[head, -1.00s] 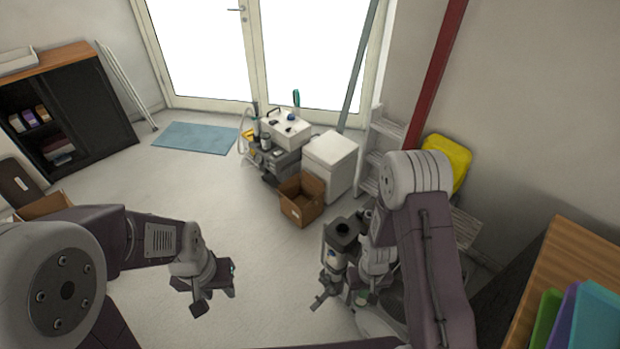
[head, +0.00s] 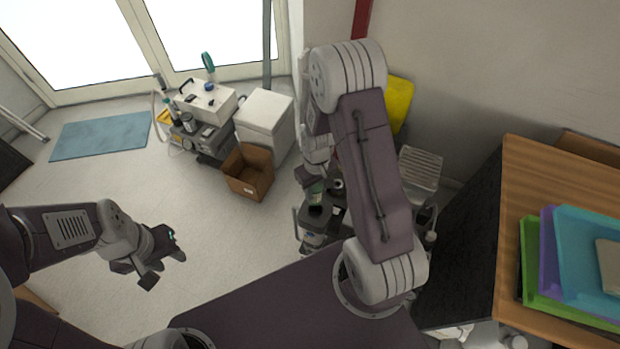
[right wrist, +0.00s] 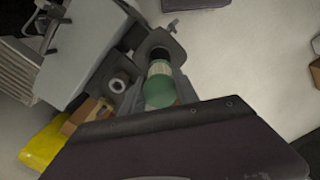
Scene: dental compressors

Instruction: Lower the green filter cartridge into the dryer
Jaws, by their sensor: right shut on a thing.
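The green filter cartridge (head: 316,194) is in my right gripper (head: 312,184), which is shut on it. In the right wrist view the cartridge (right wrist: 160,90) shows a green end and a pale ribbed part. Its far end lies in line with the dark round opening of the dryer (right wrist: 158,53). In the head view it is upright just over the dryer (head: 314,222); whether its lower end is inside the opening I cannot tell. My right arm hides part of the dryer area. My left gripper (head: 164,268) is open and empty above the floor at left.
A cardboard box (head: 248,172) and a white cabinet (head: 264,118) stand behind the dryer. A cart with equipment (head: 205,110) is beyond. A wooden-topped bench (head: 520,220) with coloured trays (head: 575,260) is at right. The floor at left is clear.

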